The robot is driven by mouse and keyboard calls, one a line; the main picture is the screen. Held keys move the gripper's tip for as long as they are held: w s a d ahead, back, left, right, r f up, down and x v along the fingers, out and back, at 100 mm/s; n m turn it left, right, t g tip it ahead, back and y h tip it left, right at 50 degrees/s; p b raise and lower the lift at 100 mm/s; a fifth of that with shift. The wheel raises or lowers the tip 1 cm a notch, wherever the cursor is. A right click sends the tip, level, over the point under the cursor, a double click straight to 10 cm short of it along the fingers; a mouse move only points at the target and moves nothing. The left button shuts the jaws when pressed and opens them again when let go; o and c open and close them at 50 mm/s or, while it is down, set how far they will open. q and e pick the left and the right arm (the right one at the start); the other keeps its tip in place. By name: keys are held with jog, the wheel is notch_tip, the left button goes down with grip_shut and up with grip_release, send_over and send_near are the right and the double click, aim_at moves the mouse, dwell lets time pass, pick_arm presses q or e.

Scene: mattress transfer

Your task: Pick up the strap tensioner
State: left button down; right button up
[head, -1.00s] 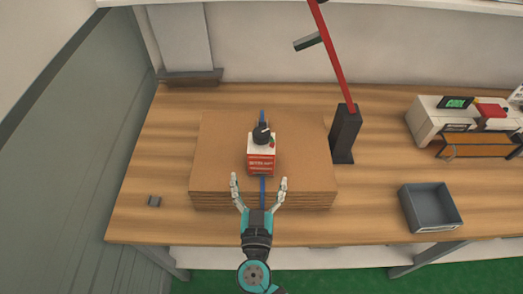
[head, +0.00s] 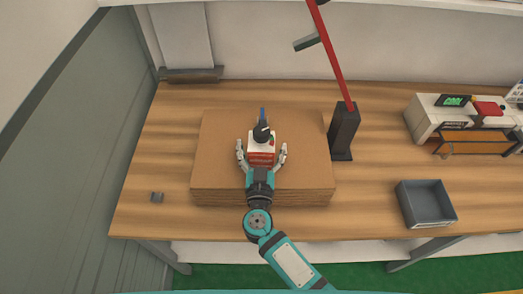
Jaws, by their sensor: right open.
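The strap tensioner (head: 262,149) is a small white and red device with a black knob on top. It sits upright on the stack of brown cardboard sheets (head: 225,131), on the line of the blue strap (head: 262,113). My right gripper (head: 262,152) is open, with one finger on each side of the tensioner's body. I cannot tell whether the fingers touch it. The gripper and wrist hide the near part of the strap. My left gripper is not in view.
The stack lies on a wooden table (head: 152,140). A black post (head: 344,132) with a red arm (head: 331,57) stands right of the stack. A grey bin (head: 426,204) is at the right.

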aim_at(262, 142)
jog(key=c, duration=1.7)
jog(key=shift+r, duration=0.1)
jog(key=shift+r, duration=0.1)
jog(key=shift+r+p, duration=0.35)
jog(key=shift+r, duration=1.1)
jog(key=shift+s+r, duration=0.2)
jog(key=shift+r, duration=0.05)
jog(key=shift+s+r+b, duration=0.25)
jog(key=shift+s+b, duration=0.15)
jog(key=shift+s, duration=2.2)
jog(key=shift+s+r+b, duration=0.2)
jog(key=shift+s+b, duration=0.2)
jog(key=shift+s, duration=2.25)
jog(key=shift+s+r+b, duration=0.25)
jog(key=shift+s+b, duration=0.15)
jog(key=shift+s, duration=2.2)
jog(key=shift+w, duration=0.15)
